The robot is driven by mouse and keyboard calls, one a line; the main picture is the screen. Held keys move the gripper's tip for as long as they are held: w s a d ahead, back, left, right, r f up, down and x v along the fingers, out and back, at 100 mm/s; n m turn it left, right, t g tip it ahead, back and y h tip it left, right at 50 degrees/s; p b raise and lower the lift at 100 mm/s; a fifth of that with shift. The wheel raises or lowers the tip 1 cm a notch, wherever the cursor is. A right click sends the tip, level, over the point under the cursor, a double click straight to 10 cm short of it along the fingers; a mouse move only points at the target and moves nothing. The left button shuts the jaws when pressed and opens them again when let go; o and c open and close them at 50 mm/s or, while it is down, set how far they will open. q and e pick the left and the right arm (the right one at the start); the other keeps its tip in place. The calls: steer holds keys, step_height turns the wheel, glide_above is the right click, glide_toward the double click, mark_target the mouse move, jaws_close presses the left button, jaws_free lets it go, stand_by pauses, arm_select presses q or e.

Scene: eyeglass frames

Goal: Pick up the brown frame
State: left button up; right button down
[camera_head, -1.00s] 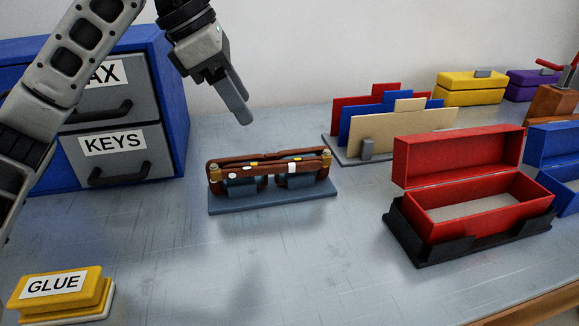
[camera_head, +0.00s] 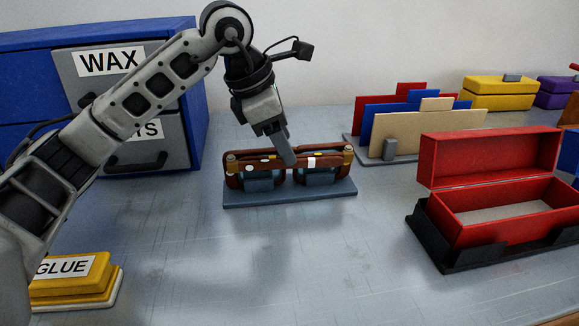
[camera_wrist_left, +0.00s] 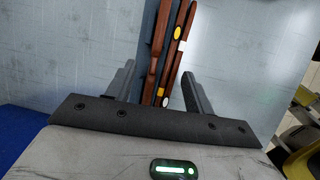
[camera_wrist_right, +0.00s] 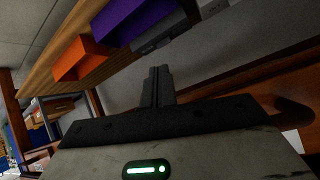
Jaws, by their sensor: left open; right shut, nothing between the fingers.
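The brown frame (camera_head: 240,168) stands folded on a blue-grey stand (camera_head: 290,194) in the middle of the table, with bluish lenses facing the front. My left gripper (camera_head: 285,154) is over the middle of the frame with its fingers pointing down. In the left wrist view the frame (camera_wrist_left: 168,55) runs lengthwise between the two open fingers, with a gap on either side. Whether the fingertips reach below its top edge I cannot tell. My right gripper (camera_wrist_right: 157,85) is shut and empty, away from the frame, and is not in the head view.
An open red case (camera_head: 489,205) in a black holder stands at right. Coloured panels (camera_head: 425,133) stand behind it. A blue drawer cabinet (camera_head: 190,80) is at left, and a yellow GLUE block (camera_head: 85,277) is at front left. The table front centre is clear.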

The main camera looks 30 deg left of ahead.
arm_select(q)
steer(key=x, duration=0.3)
steer(key=shift+w+d+f+b, duration=0.1)
steer(key=shift+w+f+b, duration=0.05)
steer(key=shift+f+b, duration=0.15)
steer(key=c, duration=1)
steer(key=shift+r, duration=0.1)
